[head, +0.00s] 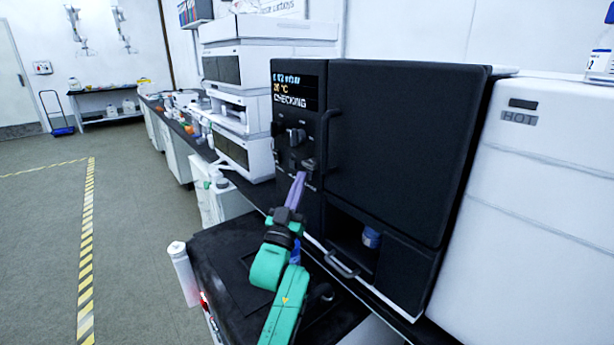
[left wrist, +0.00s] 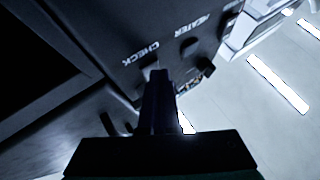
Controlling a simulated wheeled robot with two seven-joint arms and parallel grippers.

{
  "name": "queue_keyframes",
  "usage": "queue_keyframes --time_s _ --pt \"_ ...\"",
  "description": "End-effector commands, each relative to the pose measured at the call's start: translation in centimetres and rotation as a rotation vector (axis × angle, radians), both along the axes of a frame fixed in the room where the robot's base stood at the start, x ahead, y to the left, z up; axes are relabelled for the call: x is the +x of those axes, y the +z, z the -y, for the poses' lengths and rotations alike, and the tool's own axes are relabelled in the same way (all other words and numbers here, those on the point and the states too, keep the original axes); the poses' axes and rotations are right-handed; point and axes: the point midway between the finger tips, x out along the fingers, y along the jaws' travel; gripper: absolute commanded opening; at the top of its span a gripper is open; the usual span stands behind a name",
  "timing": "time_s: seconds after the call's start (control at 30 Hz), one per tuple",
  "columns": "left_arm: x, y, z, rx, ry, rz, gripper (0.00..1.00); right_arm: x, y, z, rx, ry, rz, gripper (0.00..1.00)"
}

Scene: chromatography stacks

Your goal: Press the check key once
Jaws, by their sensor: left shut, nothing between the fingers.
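The black instrument (head: 400,150) has a control panel on its left side. Its display (head: 296,90) shows blue text, an amber temperature line and the word CHECKING. The check key (left wrist: 150,71) is in the left wrist view, beside its white CHECK label (left wrist: 140,55), partly hidden by my fingers. My left gripper (head: 300,175) is shut and empty, its purple fingers pointing up at the lower panel. In the left wrist view its dark fingertips (left wrist: 159,74) are right at the check key; I cannot tell whether they touch it. My right gripper is not in view.
A HEATER label (left wrist: 192,28) and its control (left wrist: 189,46) lie close by the check key. A door handle (head: 327,140) sticks out right of the panel. A blue-capped bottle (head: 371,238) stands in the lower recess. A white HOT unit (head: 550,190) stands at the right.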

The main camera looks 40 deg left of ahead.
Motion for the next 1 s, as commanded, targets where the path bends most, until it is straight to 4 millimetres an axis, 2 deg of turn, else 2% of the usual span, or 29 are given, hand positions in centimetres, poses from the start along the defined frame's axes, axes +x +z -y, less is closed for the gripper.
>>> queue_keyframes --time_s 0.4,0.73,1.0 --pt "-1.4 0.0 -0.4 0.001 0.000 -0.002 0.00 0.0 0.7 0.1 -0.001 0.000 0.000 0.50" --pt "-1.7 0.0 -0.5 0.001 0.001 -0.001 0.00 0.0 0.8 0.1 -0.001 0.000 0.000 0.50" --pt "-4.2 0.1 -1.2 0.000 0.001 -0.003 0.00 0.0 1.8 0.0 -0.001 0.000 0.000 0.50"
